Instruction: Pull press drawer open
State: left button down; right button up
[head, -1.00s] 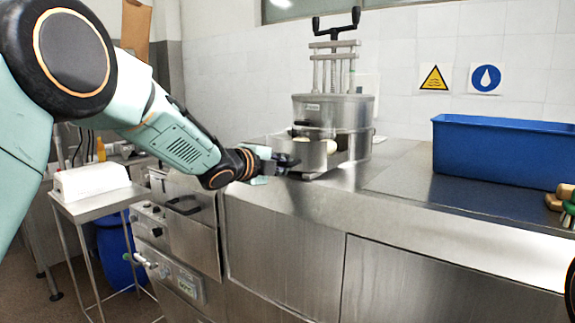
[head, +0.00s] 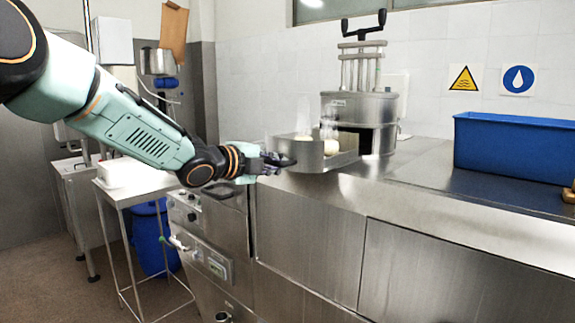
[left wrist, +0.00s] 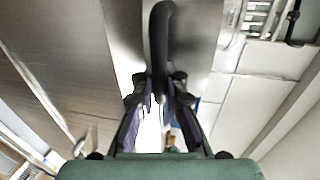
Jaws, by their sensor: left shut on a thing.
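The steel press (head: 360,108) with a black crank on top stands on the counter at the back. Its shallow steel drawer (head: 322,160) is out towards the left, clear of much of the press body, and a dark opening shows in the press. Pale round lumps (head: 303,146) lie in the drawer. My left gripper (head: 268,162) is at the drawer's left end, shut on its black handle (head: 281,160). In the left wrist view the handle (left wrist: 160,40) runs down between the fingertips (left wrist: 159,88). My right gripper is not in view.
A blue bin (head: 515,147) stands on the counter at right. A brownish object (head: 568,193) shows at the right edge. Counter space between press and bin is clear. A white box (head: 130,168) sits on a small steel stand at left, near a blue barrel (head: 150,240).

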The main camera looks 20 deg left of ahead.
pick_arm(q)
jog(key=shift+s+a+r, duration=0.15)
jog(key=shift+s+a, duration=0.05)
jog(key=shift+s, duration=0.15)
jog(key=shift+f, duration=0.25)
